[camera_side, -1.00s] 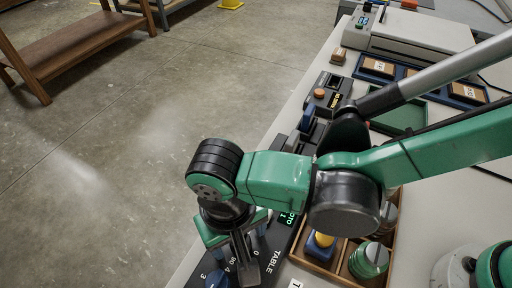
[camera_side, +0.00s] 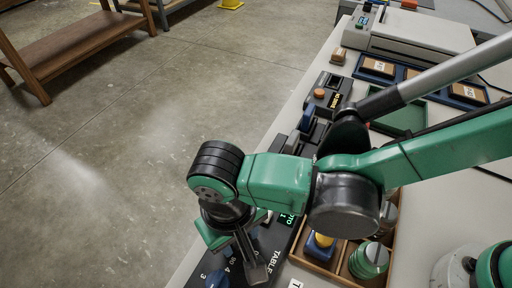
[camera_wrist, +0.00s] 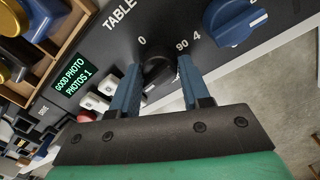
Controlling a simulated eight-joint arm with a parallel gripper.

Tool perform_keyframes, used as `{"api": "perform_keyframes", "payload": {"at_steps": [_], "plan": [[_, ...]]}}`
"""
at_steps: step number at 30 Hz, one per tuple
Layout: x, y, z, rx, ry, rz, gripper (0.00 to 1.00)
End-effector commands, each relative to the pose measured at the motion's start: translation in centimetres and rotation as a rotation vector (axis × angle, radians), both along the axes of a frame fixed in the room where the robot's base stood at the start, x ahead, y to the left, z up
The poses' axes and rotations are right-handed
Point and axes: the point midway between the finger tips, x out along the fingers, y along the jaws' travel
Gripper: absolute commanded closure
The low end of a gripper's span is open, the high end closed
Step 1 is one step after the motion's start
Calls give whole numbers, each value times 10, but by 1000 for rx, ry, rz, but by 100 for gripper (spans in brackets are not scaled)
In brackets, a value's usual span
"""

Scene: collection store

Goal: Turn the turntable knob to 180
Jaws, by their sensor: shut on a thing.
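The turntable knob (camera_wrist: 158,68) is a black dial on the dark control panel (camera_wrist: 104,50), between the marks 0 and 90 under the word TABLE in the wrist view. My gripper (camera_wrist: 160,82) is shut on it, with one blue finger on each side. The 180 mark is not visible; my gripper covers part of the dial's surround. In the side view my gripper (camera_side: 250,262) reaches down to the panel by the TABLE lettering and hides the knob.
A blue knob (camera_wrist: 232,22) sits close by on the panel. A green-lit display (camera_wrist: 70,76) reads GOOD PHOTO, PHOTOS 1. White and red buttons (camera_wrist: 92,102) lie beside it. A wooden divided tray (camera_side: 330,272) holds several items close to my arm.

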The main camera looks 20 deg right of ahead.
Motion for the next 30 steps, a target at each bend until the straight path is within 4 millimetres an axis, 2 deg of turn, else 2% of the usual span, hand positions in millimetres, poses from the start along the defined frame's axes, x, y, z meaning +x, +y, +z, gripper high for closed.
{"api": "perform_keyframes", "payload": {"at_steps": [30], "plan": [[-3, 1, 0, 4, -1, 926, 100]]}}
